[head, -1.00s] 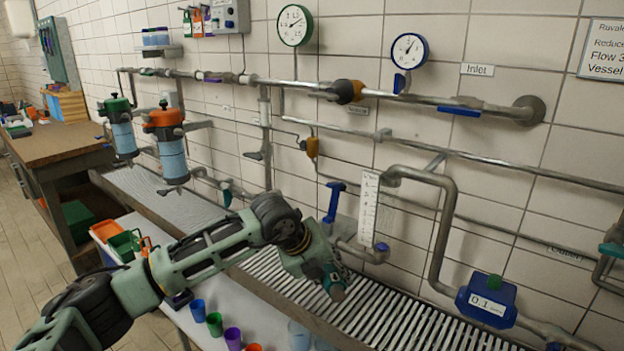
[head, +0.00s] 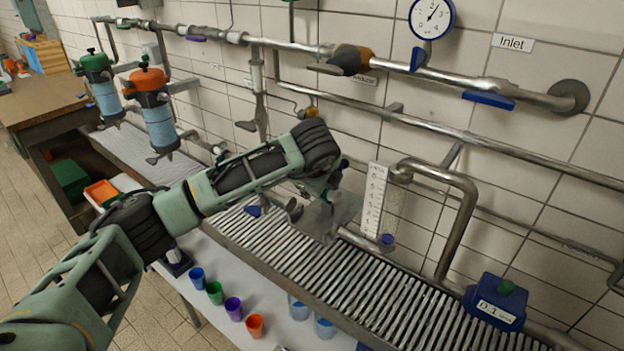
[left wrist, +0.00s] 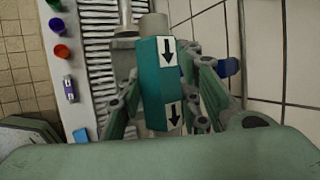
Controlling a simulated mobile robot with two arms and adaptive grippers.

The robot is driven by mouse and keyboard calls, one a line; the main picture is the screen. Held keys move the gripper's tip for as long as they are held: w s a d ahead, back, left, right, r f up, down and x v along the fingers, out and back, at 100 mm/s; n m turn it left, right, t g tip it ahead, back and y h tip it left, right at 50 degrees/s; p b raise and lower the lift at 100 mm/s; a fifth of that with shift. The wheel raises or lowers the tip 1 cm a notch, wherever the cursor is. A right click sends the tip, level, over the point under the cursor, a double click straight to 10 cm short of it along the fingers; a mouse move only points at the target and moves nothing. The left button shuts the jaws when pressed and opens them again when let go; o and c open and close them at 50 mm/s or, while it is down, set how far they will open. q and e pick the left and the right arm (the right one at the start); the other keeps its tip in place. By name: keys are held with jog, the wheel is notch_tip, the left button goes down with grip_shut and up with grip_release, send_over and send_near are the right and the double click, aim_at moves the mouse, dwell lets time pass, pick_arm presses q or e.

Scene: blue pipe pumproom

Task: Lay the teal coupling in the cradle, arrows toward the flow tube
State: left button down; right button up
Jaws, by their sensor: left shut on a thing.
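The teal coupling (left wrist: 153,85) stands lengthwise in the left wrist view, between the fingers of my left gripper (left wrist: 160,95), which is shut on it. Two black arrows on white labels along its side point down in that picture, toward my wrist. A grey round end shows at its top. In the head view my left gripper (head: 328,205) is over the ribbed trough near the wall, and my arm hides the coupling. A clear tube with a white scale (head: 374,200) stands just right of the gripper. I cannot make out the cradle. My right gripper is not in view.
Grey pipes (head: 470,130) run along the tiled wall, with a bent pipe (head: 465,205) right of the scale. A blue box (head: 495,302) sits at the lower right. Several coloured cups (head: 233,308) stand on the white surface before the ribbed trough (head: 360,285).

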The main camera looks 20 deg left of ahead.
pick_arm(q)
jog(key=x, duration=0.2)
jog(key=shift+a+f, duration=0.1)
jog(key=shift+f, duration=0.6)
notch_tip(320, 180, down, 7)
jog(key=b, duration=0.5)
jog(key=shift+s+f+b, duration=0.15)
jog(key=shift+f+b, duration=0.05)
jog(key=shift+b, duration=0.15)
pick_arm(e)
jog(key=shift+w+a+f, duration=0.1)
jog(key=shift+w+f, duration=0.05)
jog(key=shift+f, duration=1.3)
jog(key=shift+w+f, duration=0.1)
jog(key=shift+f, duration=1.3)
pick_arm(q)
jog(key=c, duration=1.2)
grip_release()
jog(key=shift+s, duration=0.1)
